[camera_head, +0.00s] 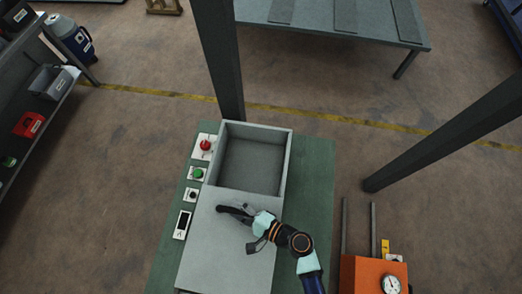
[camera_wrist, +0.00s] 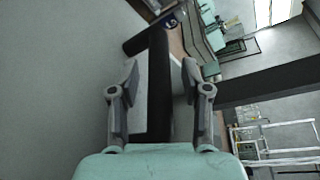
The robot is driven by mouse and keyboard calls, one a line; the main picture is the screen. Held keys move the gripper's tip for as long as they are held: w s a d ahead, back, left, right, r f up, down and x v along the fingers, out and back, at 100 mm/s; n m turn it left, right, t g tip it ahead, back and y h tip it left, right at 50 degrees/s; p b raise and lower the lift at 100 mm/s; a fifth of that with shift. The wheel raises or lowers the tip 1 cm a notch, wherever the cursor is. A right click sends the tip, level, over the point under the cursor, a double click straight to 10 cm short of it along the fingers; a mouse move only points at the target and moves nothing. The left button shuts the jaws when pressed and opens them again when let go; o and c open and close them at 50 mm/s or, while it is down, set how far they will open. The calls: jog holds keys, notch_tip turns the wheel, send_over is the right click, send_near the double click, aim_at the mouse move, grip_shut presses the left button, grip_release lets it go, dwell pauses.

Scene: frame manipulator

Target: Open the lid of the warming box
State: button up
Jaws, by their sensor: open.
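The warming box (camera_head: 286,160) is grey and stands on a green table. Its far part is uncovered and shows an empty-looking interior. A flat grey lid panel (camera_head: 215,250) covers the near part; in the wrist view a grey surface (camera_wrist: 55,80) fills the left side. My gripper (camera_head: 238,212) is over the panel, just near the uncovered part. In the wrist view my gripper (camera_wrist: 160,80) is open, with a finger on each side of a black bar handle (camera_wrist: 159,90). The fingers look apart from the bar. The handle is mostly hidden by my gripper in the head view.
Small control panels, with a red button (camera_head: 205,145), a green button (camera_head: 198,173) and a dark display (camera_head: 183,224), line the box's left side. A dark post (camera_head: 219,60) rises behind the box. An orange unit with a gauge (camera_head: 360,275) stands to the right.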

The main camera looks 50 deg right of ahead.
jog(key=v, duration=1.2)
dwell(0.4)
